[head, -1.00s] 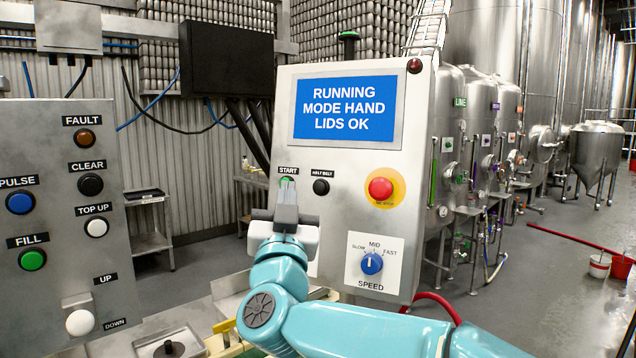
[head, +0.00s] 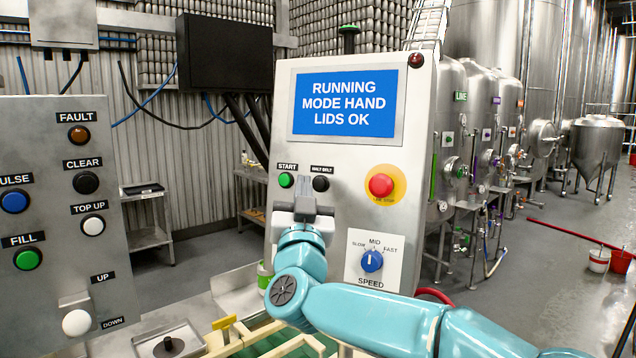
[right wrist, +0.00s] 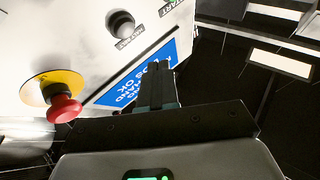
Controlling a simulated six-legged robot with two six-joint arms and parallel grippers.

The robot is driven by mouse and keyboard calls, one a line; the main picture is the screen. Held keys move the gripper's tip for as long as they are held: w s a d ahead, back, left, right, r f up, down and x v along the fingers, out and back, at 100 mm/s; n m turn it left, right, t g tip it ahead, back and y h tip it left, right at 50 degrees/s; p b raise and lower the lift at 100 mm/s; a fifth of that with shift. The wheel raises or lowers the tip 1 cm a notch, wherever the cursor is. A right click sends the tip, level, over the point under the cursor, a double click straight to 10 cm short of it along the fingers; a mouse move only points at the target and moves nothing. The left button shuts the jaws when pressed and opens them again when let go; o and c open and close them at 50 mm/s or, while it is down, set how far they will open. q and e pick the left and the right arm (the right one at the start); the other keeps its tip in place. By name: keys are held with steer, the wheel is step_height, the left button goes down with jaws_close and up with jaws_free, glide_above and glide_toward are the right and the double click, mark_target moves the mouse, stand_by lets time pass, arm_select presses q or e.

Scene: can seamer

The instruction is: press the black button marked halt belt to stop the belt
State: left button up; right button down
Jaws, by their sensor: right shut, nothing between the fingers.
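The black halt belt button (head: 320,183) is on the grey control panel, just right of the green start button (head: 286,180). It also shows in the right wrist view (right wrist: 121,24), at the upper left. My right gripper (head: 304,186) is shut and empty. In the head view its fingertips lie between the two buttons, at their height; I cannot tell whether they touch the panel. In the right wrist view the shut fingers (right wrist: 157,80) point up across the blue screen, below and right of the black button. My left gripper is not in view.
A red emergency stop (head: 381,186) on a yellow ring sits to the right of the black button. A blue speed knob (head: 372,261) is below it. The screen (head: 345,104) reads running, mode hand, lids ok. A second button panel (head: 60,220) stands at the left.

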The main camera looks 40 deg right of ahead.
mark_target(319, 184)
steer(key=d, duration=0.1)
steer(key=w+d, duration=0.1)
steer(key=d, duration=0.1)
steer(key=shift+w+f, duration=0.35)
steer(key=shift+w, duration=0.05)
steer(key=shift+s, duration=0.1)
steer(key=shift+d, duration=0.1)
steer(key=shift+w, duration=0.2)
